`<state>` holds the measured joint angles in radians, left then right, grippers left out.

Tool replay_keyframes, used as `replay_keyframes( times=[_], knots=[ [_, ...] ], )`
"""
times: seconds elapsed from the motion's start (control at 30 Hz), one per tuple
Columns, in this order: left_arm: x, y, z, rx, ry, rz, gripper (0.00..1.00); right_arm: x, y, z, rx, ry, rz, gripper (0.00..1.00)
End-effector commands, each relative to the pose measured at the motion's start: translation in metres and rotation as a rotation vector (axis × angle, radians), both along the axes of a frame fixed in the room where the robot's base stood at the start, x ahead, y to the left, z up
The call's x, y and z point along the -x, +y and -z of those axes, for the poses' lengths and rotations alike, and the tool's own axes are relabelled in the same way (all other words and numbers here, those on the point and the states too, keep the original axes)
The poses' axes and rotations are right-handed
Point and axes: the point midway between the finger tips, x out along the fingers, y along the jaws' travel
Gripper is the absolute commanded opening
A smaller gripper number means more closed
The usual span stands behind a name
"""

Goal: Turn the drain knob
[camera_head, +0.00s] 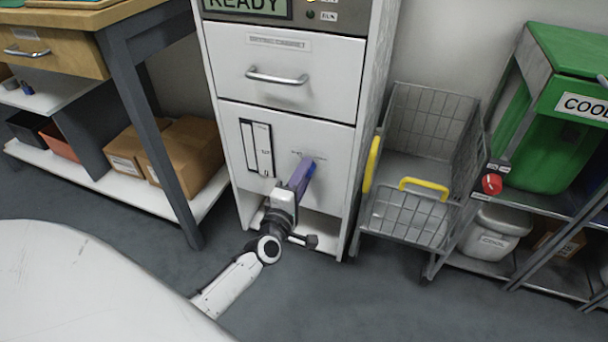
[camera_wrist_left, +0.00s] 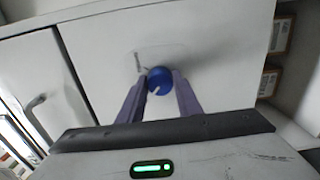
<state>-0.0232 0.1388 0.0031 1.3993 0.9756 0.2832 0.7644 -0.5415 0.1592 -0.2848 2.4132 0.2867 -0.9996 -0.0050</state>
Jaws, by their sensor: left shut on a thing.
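The drain knob (camera_wrist_left: 160,80) is a round blue knob with a white pointer line, on the lower white panel of the drying cabinet (camera_head: 284,140). In the left wrist view it sits between the two purple fingers of my left gripper (camera_wrist_left: 158,92), which is shut on it. The pointer line slants toward the lower left in that view. In the head view my left gripper (camera_head: 302,172) reaches up to the panel, and its fingers mostly hide the knob. My right gripper is not in view.
Above are a drawer with a metal handle (camera_head: 277,77) and a READY display (camera_head: 245,5). A wire cart (camera_head: 420,165) with yellow handles stands close on the right, by a green cooler (camera_head: 560,110). A workbench (camera_head: 125,75) with cardboard boxes (camera_head: 170,153) stands left.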

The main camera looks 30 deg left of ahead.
Motion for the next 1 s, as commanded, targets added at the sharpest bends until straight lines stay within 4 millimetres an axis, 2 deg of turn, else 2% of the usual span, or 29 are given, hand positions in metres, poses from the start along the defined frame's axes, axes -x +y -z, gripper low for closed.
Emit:
replay_keyframes(
  times=[0.4, 0.43, 0.53, 0.83, 1.0],
  knots=[
    [0.001, -0.001, 0.001, 0.011, 0.0, 0.0, 0.09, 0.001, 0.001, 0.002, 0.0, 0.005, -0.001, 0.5],
    [0.001, -0.001, 0.001, 0.011, 0.0, 0.0, 0.35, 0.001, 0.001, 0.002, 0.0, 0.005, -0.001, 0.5],
    [0.001, -0.001, 0.001, 0.01, 0.0, 0.0, 0.5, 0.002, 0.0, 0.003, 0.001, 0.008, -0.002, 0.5],
    [0.001, 0.0, 0.0, 0.008, -0.001, 0.0, 0.5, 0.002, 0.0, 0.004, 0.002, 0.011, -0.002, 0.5],
    [0.019, -0.004, 0.0, 0.007, 0.002, 0.0, 0.5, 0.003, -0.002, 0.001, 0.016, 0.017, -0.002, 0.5]
  ],
)
